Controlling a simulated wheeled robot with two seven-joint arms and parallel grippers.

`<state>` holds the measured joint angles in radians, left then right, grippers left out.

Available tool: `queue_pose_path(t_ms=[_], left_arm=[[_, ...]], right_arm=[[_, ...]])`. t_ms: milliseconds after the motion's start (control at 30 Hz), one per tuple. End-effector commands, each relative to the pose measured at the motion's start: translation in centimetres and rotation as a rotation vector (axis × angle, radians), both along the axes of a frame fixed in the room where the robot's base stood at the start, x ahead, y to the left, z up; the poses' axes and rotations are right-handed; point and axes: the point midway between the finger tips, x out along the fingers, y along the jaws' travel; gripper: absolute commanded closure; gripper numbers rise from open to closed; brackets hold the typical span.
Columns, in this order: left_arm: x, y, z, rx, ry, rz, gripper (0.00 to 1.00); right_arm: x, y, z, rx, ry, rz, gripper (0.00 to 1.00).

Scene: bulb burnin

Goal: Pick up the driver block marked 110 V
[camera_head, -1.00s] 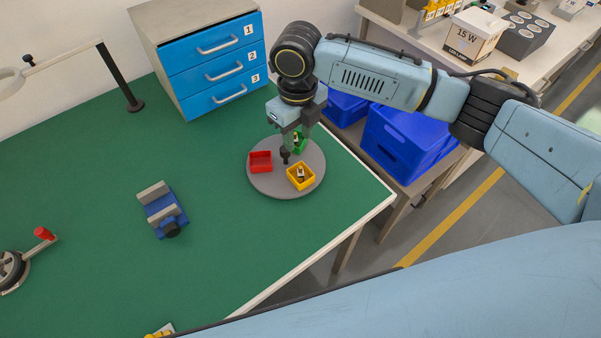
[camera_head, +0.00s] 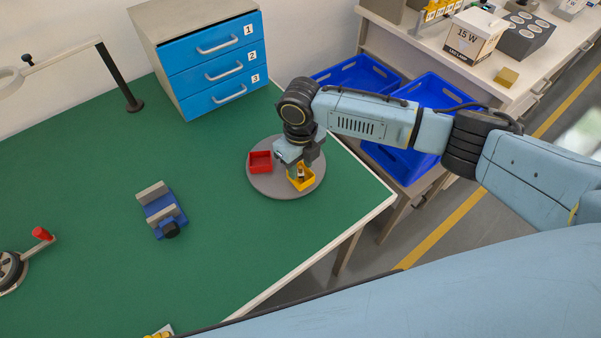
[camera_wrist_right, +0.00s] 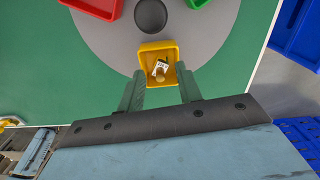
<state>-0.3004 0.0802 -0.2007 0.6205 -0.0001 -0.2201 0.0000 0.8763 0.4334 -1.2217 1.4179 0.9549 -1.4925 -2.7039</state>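A round grey turntable (camera_head: 263,186) on the green table carries a red bin (camera_head: 260,162) and a yellow bin (camera_head: 302,185). The right wrist view also shows a green bin (camera_wrist_right: 197,3) and the dark centre knob (camera_wrist_right: 151,15). A small block with a white, dark-lettered label (camera_wrist_right: 160,68) lies in the yellow bin; its marking is too small to read. My right gripper (camera_wrist_right: 160,84) is open and empty. It points down at the yellow bin, with its fingers to either side of the block's position in the wrist view. My left gripper is out of view.
A cabinet with blue drawers (camera_head: 221,65) stands behind the turntable. A blue-and-grey fixture (camera_head: 161,209) lies to the left on the table. Blue crates (camera_head: 425,95) stand beyond the table's right edge. The table between fixture and turntable is clear.

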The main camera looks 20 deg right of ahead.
Motion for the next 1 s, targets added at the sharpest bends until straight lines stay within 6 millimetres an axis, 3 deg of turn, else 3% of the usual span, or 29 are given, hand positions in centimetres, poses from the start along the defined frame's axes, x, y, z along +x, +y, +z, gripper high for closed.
queue_pose_path(t_ms=[67, 333, 767, 1000], left_arm=[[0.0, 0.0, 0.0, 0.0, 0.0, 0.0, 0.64], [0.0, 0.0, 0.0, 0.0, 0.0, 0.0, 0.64], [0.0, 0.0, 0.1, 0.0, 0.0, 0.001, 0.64], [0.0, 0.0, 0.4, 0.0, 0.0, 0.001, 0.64]], right_arm=[[0.0, 0.0, 0.0, 0.0, 0.0, 0.0, 0.66], [0.0, 0.0, 0.1, 0.0, 0.0, 0.0, 1.0], [0.1, 0.0, 0.5, 0.001, -0.002, 0.0, 1.0], [0.1, 0.0, 4.6, 0.002, -0.004, 0.001, 1.0]])
